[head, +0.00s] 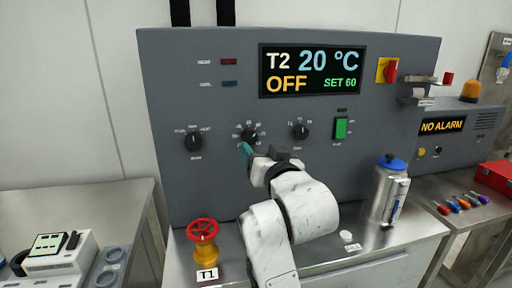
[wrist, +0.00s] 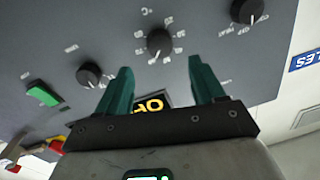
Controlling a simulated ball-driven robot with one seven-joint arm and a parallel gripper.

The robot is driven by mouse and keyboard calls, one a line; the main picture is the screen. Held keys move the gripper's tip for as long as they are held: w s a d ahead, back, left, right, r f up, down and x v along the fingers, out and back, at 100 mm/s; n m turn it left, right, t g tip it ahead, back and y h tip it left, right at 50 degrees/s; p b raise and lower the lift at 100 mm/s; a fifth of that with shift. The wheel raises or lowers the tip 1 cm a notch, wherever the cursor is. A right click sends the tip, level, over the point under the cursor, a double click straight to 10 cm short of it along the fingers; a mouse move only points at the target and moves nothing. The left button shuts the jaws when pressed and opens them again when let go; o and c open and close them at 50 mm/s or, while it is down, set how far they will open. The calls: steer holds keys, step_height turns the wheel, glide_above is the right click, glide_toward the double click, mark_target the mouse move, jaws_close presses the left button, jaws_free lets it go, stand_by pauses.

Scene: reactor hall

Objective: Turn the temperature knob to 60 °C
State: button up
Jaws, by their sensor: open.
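The temperature knob (head: 249,134) is a black dial with a ring of white marks on the grey control panel (head: 175,85). It also shows in the wrist view (wrist: 160,41), with a °C label. Its pointer setting is too small to read surely. The display (head: 312,71) reads T2, 20 °C, OFF and SET 60. My gripper (head: 246,151) is at the knob's lower edge in the head view. In the wrist view my gripper (wrist: 160,65) has its teal fingers wide apart and empty, with the knob beyond their tips, roughly centred between them.
A black knob (head: 193,140) is left of the temperature knob; a smaller knob (head: 300,131) and a green switch (head: 341,128) are right. The panel face around the knob is flat.

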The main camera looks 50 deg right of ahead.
steer(key=shift+v, duration=1.6)
